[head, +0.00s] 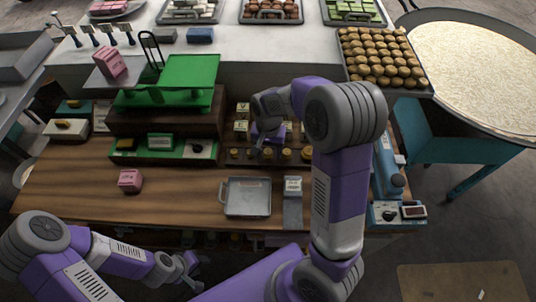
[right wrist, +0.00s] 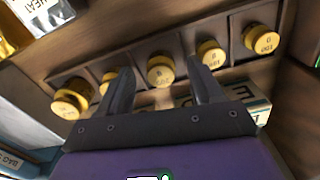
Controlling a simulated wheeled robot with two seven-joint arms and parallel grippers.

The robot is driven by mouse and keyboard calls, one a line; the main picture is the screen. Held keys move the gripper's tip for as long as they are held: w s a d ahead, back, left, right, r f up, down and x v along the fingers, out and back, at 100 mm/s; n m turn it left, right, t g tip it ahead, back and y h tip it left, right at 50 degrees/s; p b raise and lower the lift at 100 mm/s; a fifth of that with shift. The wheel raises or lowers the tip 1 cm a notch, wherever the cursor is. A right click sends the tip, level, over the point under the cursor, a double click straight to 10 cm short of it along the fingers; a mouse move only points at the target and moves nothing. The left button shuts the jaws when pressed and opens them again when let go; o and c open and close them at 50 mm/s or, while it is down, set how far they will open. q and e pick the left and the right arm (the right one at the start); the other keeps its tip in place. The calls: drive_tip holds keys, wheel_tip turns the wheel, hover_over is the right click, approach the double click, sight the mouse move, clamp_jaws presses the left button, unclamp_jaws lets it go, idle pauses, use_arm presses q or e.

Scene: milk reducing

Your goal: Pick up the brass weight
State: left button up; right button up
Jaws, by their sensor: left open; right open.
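Several round brass weights with stamped tops sit in a row in a wooden rack. In the right wrist view, a middle brass weight (right wrist: 161,70) lies ahead, between the two fingers of my open, empty right gripper (right wrist: 158,85). Another brass weight (right wrist: 210,53) is just past the right finger, and one (right wrist: 262,39) is farther right. A leftmost weight (right wrist: 72,98) is near the rack's end. In the head view the weights (head: 266,153) show small under my right arm. My left gripper (head: 190,265) is open and empty at the lower left, off the table edge.
A metal tray (head: 247,197) and a pink block (head: 130,180) are on the wooden table (head: 75,185). A green scale (head: 190,75) stands left of the weights. A blue device (head: 390,185) stands at the right. Table space left of the tray is mostly clear.

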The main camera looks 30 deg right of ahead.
sight(268, 151)
drive_tip(key=shift+w, duration=0.1)
clamp_jaws()
idle(0.3)
wheel_tip(268, 151, up, 10)
drive_tip(key=p, duration=0.2)
